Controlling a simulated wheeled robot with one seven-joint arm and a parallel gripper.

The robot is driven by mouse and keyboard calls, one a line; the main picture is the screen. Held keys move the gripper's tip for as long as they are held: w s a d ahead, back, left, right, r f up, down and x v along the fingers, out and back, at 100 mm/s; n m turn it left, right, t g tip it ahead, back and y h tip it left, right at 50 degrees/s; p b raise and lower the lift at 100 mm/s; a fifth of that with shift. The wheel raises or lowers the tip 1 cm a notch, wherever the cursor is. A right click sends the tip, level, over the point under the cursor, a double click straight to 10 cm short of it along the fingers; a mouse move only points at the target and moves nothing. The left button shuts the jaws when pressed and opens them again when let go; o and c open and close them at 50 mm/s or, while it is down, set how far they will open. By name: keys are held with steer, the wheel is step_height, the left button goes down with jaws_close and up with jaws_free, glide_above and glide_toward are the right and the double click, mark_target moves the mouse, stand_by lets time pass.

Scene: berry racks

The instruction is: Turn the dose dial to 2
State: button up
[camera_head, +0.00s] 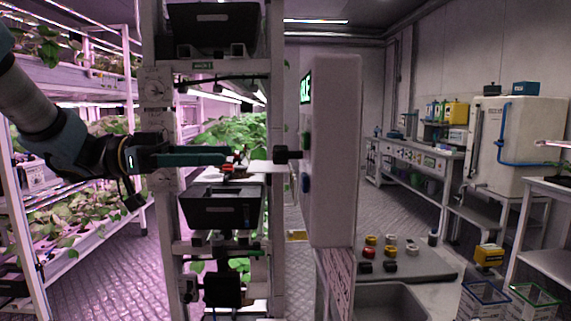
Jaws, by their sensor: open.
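A pale upright control box (338,150) stands right of centre, seen nearly edge-on. A black knob (284,155), which looks like the dose dial, sticks out to the left from its face. Its markings and setting cannot be read from here. A green lit display (306,88) is on the upper part of the same face, too oblique to read. My gripper (230,158) reaches in from the left, with its long teal fingers pointing right towards the knob. It is open and empty, and a gap separates the fingertips from the knob.
A white rack post (277,230) and black bins (220,207) stand behind and near my gripper. A grey bench (425,262) with several coloured knobs is at lower right. Plant racks fill the left.

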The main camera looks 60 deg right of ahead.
mark_target(276, 154)
steer(key=p+x, duration=0.2)
steer(key=x, duration=0.8)
steer(key=shift+s+d+p, duration=0.15)
steer(key=shift+s+p, duration=0.1)
steer(key=shift+p, duration=0.05)
steer(key=shift+c, duration=0.3)
jaws_close()
